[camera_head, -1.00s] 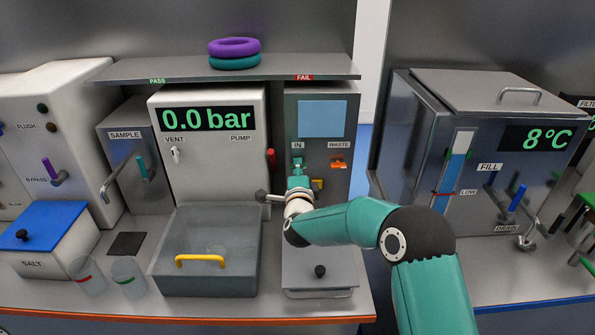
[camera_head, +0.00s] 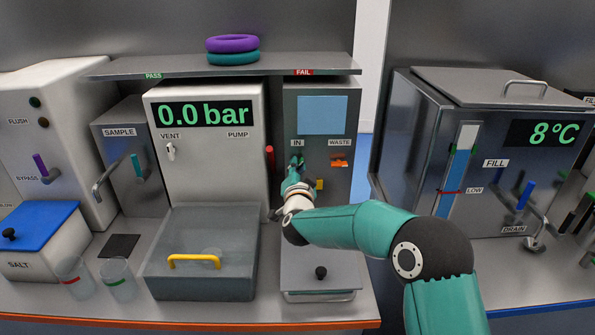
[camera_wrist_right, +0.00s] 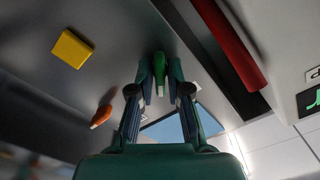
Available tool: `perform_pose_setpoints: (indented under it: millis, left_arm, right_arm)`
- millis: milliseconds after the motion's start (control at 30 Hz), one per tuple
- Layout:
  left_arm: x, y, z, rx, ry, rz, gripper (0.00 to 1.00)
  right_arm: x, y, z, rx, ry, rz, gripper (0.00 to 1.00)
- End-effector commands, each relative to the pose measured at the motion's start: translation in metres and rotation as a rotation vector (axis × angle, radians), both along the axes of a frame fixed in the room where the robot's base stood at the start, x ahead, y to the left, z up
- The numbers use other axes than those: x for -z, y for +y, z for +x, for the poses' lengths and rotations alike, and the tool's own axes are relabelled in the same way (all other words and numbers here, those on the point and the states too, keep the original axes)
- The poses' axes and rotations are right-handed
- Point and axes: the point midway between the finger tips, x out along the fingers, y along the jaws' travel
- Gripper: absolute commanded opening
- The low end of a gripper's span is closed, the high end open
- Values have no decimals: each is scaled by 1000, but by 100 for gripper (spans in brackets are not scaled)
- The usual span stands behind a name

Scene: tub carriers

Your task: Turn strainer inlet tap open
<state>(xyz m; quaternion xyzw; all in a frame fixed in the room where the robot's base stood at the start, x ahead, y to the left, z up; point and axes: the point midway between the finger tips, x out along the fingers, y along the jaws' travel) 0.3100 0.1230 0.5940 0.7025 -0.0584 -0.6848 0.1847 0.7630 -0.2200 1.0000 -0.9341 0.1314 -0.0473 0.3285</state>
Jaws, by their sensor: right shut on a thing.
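The strainer inlet tap is the green handle under the IN label on the grey cabinet (camera_head: 350,115). In the head view my right gripper (camera_head: 296,163) is at this tap and mostly covers it. In the right wrist view the green tap handle (camera_wrist_right: 160,68) stands between the two fingertips of my right gripper (camera_wrist_right: 159,88). The fingers are shut on the handle. The handle's pivot and its exact angle are hard to make out. My left gripper is not in view.
The orange WASTE tap (camera_head: 338,162) is right of the IN tap. A yellow block (camera_head: 320,184) sits below, and a red bar (camera_head: 269,160) stands to the left. A lidded grey box (camera_head: 200,260) with a yellow handle stands on the counter, front left.

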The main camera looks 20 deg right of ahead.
Motion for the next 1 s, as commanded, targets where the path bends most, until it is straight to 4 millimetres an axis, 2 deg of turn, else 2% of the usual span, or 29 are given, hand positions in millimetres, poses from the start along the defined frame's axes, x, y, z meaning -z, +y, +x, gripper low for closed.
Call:
perform_pose_setpoints:
  millis: [33,600,1000]
  left_arm:
    - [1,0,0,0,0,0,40]
    - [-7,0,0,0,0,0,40]
    - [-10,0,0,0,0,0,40]
  right_arm:
    - [7,2,0,-4,25,-41,0]
    - [7,1,-1,-7,163,-516,0]
    - [8,1,-1,-7,204,-654,0]
